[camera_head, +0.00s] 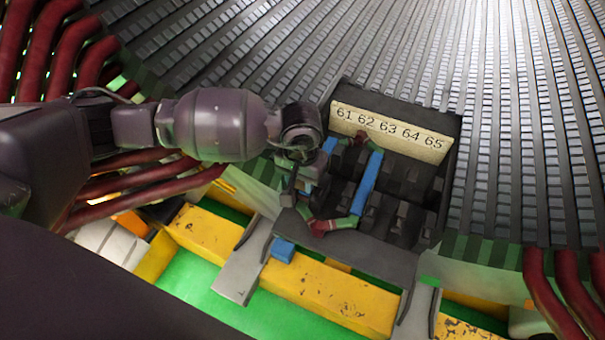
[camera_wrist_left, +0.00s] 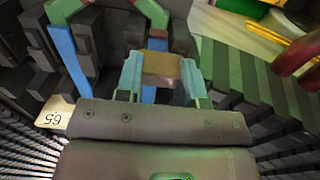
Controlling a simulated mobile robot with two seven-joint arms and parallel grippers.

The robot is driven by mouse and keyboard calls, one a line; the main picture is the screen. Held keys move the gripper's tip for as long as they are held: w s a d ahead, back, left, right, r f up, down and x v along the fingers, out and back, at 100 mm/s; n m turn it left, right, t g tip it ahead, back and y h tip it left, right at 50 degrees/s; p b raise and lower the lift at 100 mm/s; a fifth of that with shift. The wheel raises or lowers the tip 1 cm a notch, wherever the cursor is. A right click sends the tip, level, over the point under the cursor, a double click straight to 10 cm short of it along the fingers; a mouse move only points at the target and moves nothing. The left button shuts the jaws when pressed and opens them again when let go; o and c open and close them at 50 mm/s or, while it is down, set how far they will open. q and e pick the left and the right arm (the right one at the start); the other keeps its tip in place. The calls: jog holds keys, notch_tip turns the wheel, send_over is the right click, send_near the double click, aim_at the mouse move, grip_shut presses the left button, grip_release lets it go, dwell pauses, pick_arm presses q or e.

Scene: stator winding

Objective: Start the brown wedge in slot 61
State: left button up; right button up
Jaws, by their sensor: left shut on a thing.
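The brown wedge (camera_wrist_left: 161,69) sits between the two pale blue fingers of my left gripper (camera_wrist_left: 160,80) in the left wrist view. The gripper is shut on it. A blue strip (camera_wrist_left: 149,94) shows just beneath the wedge, in line with it. In the head view, my left gripper (camera_head: 303,178) is at the left side of the dark slotted block, near the slot under number 61 on the label plate (camera_head: 392,133). The wedge is hidden there by the gripper, and I cannot tell whether it touches the slot. My right gripper is not in view.
A second blue strip (camera_head: 367,184) lies in a slot to the right. A red and green coil end (camera_head: 322,227) bends in front of the block. Red coil bars (camera_wrist_left: 297,60) stand nearby. A small blue piece (camera_head: 283,250) is near the yellow beam (camera_head: 330,295).

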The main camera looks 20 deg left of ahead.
aim_at(301, 187)
pick_arm(q)
jog(key=shift+f+b, duration=0.4)
jog(key=shift+f, duration=1.2)
jog(key=shift+f+b, duration=0.45)
jog(key=shift+f, duration=0.25)
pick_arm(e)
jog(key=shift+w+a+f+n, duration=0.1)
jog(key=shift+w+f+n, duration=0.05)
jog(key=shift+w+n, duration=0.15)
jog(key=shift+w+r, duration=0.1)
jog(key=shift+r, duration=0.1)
pick_arm(q)
jog(key=shift+f, duration=0.1)
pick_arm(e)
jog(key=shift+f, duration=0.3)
pick_arm(q)
jog(key=shift+w, duration=0.2)
jog(key=shift+w+b, duration=0.3)
jog(key=shift+w, duration=0.3)
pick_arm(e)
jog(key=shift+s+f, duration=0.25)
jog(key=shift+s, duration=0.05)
